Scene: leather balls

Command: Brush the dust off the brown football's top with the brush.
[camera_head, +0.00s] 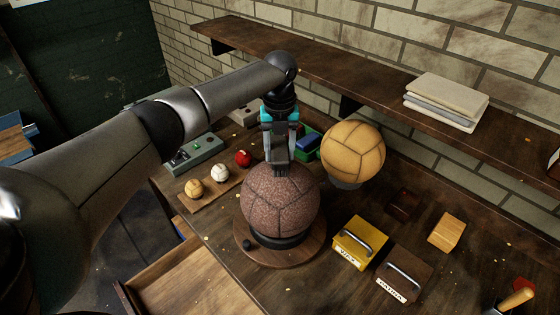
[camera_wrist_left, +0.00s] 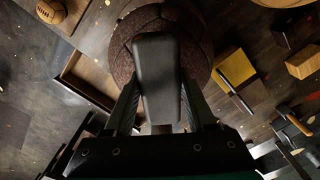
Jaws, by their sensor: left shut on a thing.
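The brown football (camera_head: 280,208) sits on a round wooden turntable (camera_head: 250,249) on the bench, its surface speckled. My left gripper (camera_head: 279,150) is directly above the ball. It is shut on the brush, whose dark grey back (camera_wrist_left: 158,75) fills the middle of the left wrist view between the fingers. The brush is at the ball's top; its bristles are hidden, so I cannot tell whether they touch. The football (camera_wrist_left: 124,50) shows around the brush in the wrist view. My right gripper is in neither view.
A tan ball (camera_head: 354,150) stands behind to the right. A yellow box (camera_head: 359,242) and a brown box (camera_head: 403,273) with handles are right of the turntable. Small balls (camera_head: 220,173) sit on a board at left. An open drawer (camera_head: 190,285) is in front. A shelf (camera_head: 340,65) runs behind.

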